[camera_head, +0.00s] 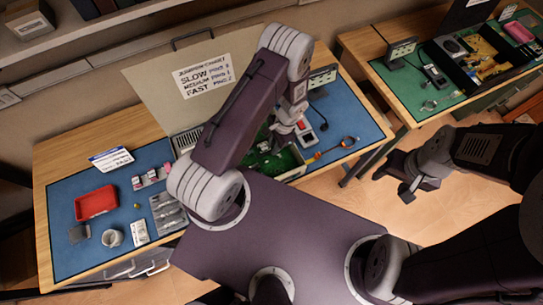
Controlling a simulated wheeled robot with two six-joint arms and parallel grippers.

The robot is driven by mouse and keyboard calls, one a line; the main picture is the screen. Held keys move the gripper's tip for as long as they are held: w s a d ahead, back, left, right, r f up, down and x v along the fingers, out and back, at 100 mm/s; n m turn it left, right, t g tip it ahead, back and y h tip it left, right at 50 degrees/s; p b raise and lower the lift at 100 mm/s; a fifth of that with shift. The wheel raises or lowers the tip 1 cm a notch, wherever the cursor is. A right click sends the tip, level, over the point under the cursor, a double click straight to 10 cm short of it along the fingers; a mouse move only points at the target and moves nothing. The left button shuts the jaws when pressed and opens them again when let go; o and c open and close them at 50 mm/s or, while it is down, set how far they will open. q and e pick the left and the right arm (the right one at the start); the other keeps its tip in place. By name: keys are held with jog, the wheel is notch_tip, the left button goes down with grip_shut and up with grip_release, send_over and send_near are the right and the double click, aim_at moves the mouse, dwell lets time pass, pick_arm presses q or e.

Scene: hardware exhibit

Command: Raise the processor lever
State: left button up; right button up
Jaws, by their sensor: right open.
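A green circuit board (284,162) lies in an open case on the left workbench, partly hidden behind my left arm. The processor lever cannot be made out; it is too small or covered by the arm. My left gripper (275,140) points down over or at the board's upper right part. Its fingers are too small and dark to tell open from shut, or whether they touch anything. My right gripper (395,184) is open and empty, out over the floor to the right of the workbench.
The case's raised lid (150,85) carries a "SLOW, MEDIUM, FAST" note. A second bench (410,98) stands at right.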

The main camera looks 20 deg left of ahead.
pick_arm(q)
jog(key=r+p, duration=0.1)
jog(key=r, duration=0.1)
jog(key=r+p, duration=0.1)
jog(key=r, duration=0.1)
jog(key=shift+s+a+p, duration=0.3)
jog(key=shift+s, duration=0.05)
jog(key=shift+f, duration=0.2)
jog(key=w+r+n+t+b, duration=0.35)
jog(key=w+r+b, duration=0.25)
jog(key=b, duration=0.7)
jog(key=s+r+n+h+b, duration=0.1)
jog(key=s+n, duration=0.4)
jog(key=s, duration=0.7)
jog(key=shift+d+h+b, duration=0.35)
jog(key=shift+h+b, duration=0.15)
jog(key=shift+b, duration=0.4)
